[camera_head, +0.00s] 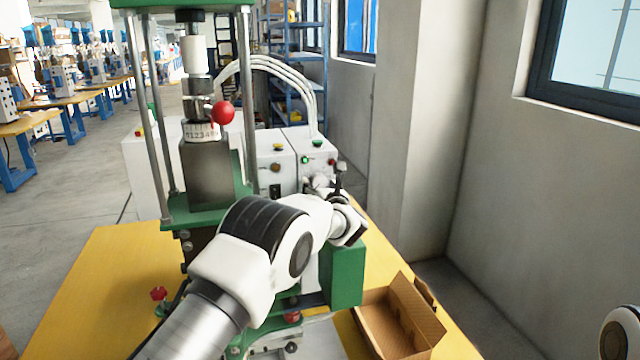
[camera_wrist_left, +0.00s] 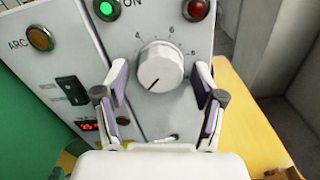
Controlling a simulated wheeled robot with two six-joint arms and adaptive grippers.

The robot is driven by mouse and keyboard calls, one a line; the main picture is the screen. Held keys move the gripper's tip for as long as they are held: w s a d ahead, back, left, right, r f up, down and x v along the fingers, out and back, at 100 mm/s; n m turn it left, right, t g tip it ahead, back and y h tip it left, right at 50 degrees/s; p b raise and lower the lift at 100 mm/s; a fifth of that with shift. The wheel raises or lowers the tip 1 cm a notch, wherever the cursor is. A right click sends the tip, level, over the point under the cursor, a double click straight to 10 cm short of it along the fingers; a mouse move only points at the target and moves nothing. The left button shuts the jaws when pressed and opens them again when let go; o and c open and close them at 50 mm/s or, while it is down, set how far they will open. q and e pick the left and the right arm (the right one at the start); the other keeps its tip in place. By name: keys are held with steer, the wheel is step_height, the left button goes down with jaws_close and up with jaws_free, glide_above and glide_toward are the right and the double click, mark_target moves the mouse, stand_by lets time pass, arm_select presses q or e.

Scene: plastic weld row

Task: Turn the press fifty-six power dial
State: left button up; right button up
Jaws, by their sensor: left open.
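The power dial (camera_wrist_left: 161,67) is a round white knob with a dark pointer line. It sits on a light panel with numbers around it in the left wrist view. My left gripper (camera_wrist_left: 160,78) is open, with one finger on each side of the dial. The fingers look apart from the knob, but I cannot tell how deep they reach. In the head view the left gripper (camera_head: 338,184) is at the front of the white control box (camera_head: 283,152), where the arm partly hides the dial. My right gripper is out of view.
A green lamp (camera_wrist_left: 106,8) marked ON and a red lamp (camera_wrist_left: 196,9) sit above the dial. The ARC button (camera_wrist_left: 40,38) and a black switch (camera_wrist_left: 72,90) are to its left. The green press (camera_head: 205,180) stands left; an open cardboard box (camera_head: 395,320) lies on the yellow table (camera_head: 95,290).

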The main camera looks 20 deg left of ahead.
arm_select(q)
steer(key=shift+s+d+r, duration=0.15)
steer(key=shift+c, duration=0.6)
steer(key=shift+s, duration=0.1)
steer(key=c, duration=1)
steer(key=shift+m+b, duration=0.8)
steer(key=shift+b, duration=0.25)
steer(key=shift+m+b, duration=0.55)
steer(key=shift+m, duration=0.15)
steer(key=shift+m+b, duration=0.5)
steer(key=shift+m, duration=0.6)
steer(key=shift+r+m, duration=0.1)
steer(key=shift+m, duration=0.8)
